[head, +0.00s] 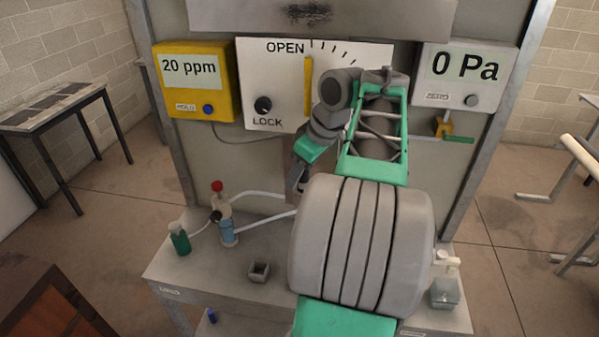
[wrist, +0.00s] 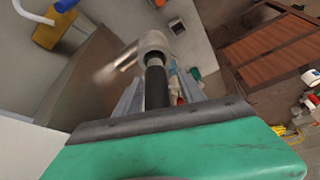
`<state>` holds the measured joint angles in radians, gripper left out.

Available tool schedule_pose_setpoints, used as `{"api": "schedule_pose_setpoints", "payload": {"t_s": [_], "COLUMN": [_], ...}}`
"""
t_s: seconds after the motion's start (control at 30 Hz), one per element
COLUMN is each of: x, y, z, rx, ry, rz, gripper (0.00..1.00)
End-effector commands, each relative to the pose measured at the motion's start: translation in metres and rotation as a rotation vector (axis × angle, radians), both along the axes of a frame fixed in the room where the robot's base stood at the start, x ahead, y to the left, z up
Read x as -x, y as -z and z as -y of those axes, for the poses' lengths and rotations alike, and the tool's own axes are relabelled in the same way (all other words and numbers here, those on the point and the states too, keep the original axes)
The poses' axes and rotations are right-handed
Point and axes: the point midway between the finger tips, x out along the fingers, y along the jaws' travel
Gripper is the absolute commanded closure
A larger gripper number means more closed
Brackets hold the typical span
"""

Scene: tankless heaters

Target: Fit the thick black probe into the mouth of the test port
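The thick black probe (wrist: 157,88) stands between the grey fingers of my gripper (wrist: 160,97) in the wrist view, pointing away from the green gripper body. My gripper looks shut on it. Just past the probe's far end is a pale grey metal fitting with a rounded elbow, which looks like the test port (wrist: 152,42). The two overlap in this view, and I cannot tell whether the tip is inside the mouth or just in front of it. In the head view my gripper (head: 296,180) is dark and partly hidden behind my arm, close to the heater's front; the port is hidden there.
Above are a yellow 20 ppm box (head: 196,82), a white OPEN/LOCK panel (head: 285,85) and a 0 Pa gauge (head: 464,75). Hoses cross behind.

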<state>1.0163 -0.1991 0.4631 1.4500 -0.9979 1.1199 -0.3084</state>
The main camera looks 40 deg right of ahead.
Motion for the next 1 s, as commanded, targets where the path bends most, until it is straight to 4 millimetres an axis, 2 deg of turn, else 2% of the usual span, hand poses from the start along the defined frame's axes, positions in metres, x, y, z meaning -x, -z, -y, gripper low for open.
{"api": "schedule_pose_setpoints", "payload": {"t_s": [0.23,0.33,0.43,0.7,0.83,1.0], "x": [0.000,0.003,0.010,0.035,0.042,0.042], "y": [-0.003,-0.012,-0.031,-0.097,-0.111,-0.115], "z": [0.001,0.002,0.005,0.011,0.013,0.009], "rx": [0.003,0.004,0.006,0.005,0.004,0.002], "ry": [0.000,0.001,0.003,0.002,0.000,0.000], "rz": [0.003,0.004,0.004,0.003,0.003,0.005], "gripper": [0.52,0.52,0.52,0.52,0.52,0.52]}}
